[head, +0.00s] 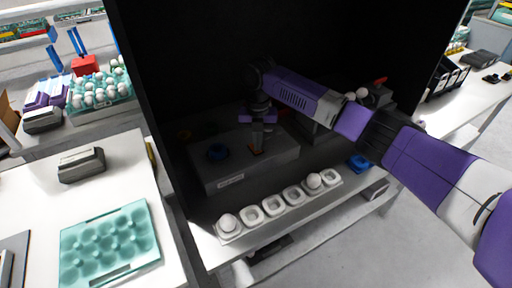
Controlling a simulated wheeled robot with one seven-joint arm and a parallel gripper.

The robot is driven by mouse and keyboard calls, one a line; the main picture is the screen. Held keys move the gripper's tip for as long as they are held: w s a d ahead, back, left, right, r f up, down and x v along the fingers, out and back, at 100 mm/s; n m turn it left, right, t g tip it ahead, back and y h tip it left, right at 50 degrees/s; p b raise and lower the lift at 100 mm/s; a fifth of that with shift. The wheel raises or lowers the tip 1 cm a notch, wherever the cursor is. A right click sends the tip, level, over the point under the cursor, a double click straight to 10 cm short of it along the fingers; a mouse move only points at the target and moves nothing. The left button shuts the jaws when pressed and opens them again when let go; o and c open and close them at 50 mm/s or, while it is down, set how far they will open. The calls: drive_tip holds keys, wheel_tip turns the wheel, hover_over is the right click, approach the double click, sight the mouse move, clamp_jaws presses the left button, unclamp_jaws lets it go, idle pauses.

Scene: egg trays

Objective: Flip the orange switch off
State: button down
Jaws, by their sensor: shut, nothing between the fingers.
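The orange switch (256,151) is a small orange spot on top of a grey box (235,168) inside a dark booth. Which way the switch is tipped is too small to tell. My gripper (264,143) points down from above, its fingertips just over or beside the switch. The fingers are together with nothing between them. I cannot tell whether they touch the switch. A blue round knob (217,152) sits on the same box, left of the switch.
A row of white egg cups (272,207) with a few eggs runs along the front edge. Dark booth walls (160,80) enclose the box. An empty teal egg tray (110,245) lies on the white table at left. A red lever (380,81) stands at the right.

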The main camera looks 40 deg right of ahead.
drive_tip(key=shift+f, duration=0.1)
drive_tip(key=shift+r+p, duration=2.75)
drive_tip(key=shift+r, duration=0.8)
